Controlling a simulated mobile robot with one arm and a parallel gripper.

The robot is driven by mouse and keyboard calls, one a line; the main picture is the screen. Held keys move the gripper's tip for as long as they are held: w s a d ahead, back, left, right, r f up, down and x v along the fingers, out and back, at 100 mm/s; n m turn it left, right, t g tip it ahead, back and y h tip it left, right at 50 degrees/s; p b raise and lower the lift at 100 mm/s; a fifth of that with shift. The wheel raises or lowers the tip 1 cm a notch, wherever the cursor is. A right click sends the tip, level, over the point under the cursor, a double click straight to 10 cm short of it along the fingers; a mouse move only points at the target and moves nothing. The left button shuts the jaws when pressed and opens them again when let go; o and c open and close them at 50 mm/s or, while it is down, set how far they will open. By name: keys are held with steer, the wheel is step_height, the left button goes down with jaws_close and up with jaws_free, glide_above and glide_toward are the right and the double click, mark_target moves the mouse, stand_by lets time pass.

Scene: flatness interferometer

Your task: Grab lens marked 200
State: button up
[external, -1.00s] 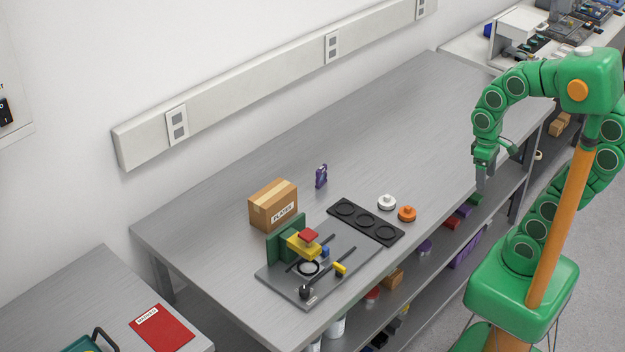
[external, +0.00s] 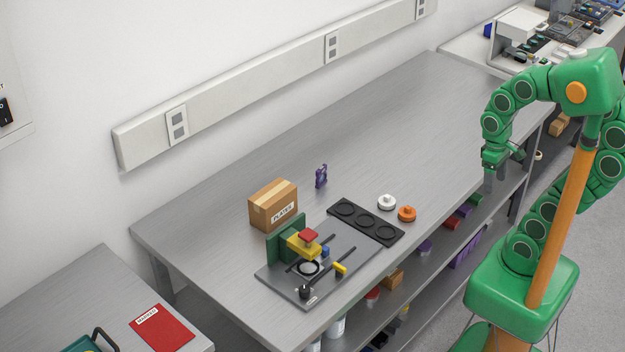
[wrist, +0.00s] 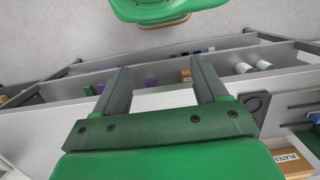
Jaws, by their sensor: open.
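A white round piece with a knob (external: 387,202) and an orange one (external: 407,213) stand side by side on the bench, just right of a black holder (external: 367,222) with three round recesses. These may be the lenses; I cannot read a 200 on either. My gripper (external: 491,183) is open and empty, near the bench's front edge, well to the right of both pieces. In the wrist view its two fingers (wrist: 161,80) are spread apart with nothing between them. Neither round piece can be made out there.
A grey base plate (external: 335,275) with the interferometer and a "PLATES" box (external: 273,205) stand left of the holder. A small purple item (external: 321,176) stands behind. The bench top (external: 400,120) is clear toward the far right. Shelves below hold several items.

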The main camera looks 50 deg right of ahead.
stand_by(0.3)
steer(key=shift+o, duration=1.2)
steer(key=n+t+y, duration=0.2)
steer(key=t, duration=1.3)
glide_toward(323, 168)
steer(key=x, duration=0.4)
steer(key=shift+w+d+f, duration=0.1)
steer(key=shift+w+f, duration=0.2)
steer(key=shift+f, duration=0.05)
steer(key=shift+x, duration=3.9)
steer(key=shift+r, duration=0.2)
